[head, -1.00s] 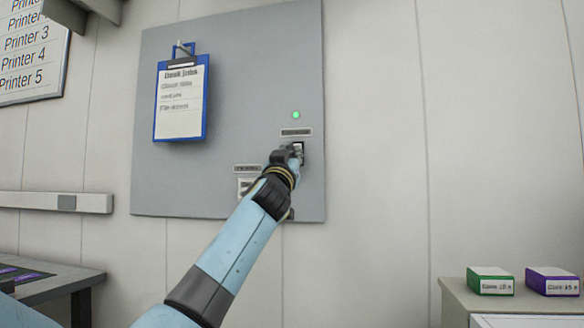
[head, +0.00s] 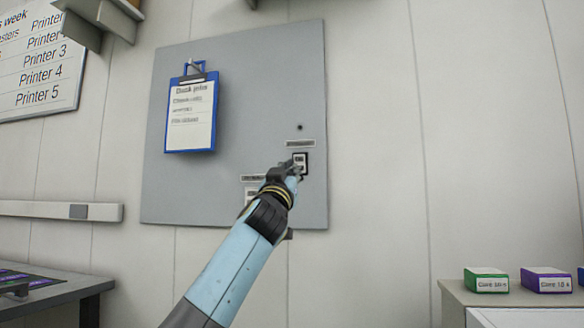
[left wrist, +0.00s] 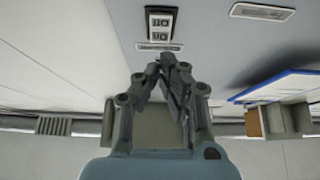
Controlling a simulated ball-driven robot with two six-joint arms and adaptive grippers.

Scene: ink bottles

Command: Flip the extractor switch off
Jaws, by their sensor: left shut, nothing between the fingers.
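A grey wall panel (head: 240,60) carries a small dark-framed switch (head: 300,160) under a label (head: 299,143) whose text I cannot read. Above it the small indicator light (head: 299,127) is dark. My left gripper (head: 289,168) is shut and empty, just in front of the switch's lower left; I cannot tell if it touches. In the left wrist view the switch (left wrist: 160,23) lies beyond the closed fingertips (left wrist: 160,65), and that view looks upside down. A second switch (head: 250,193) with its own label (head: 253,178) is lower left, partly hidden by my arm.
A blue clipboard (head: 191,112) hangs on the panel's upper left. A whiteboard (head: 40,60) is at the far left. At right, a green box (head: 486,281) and a purple box (head: 546,281) stand on a cabinet (head: 460,300). The wall right of the panel is bare.

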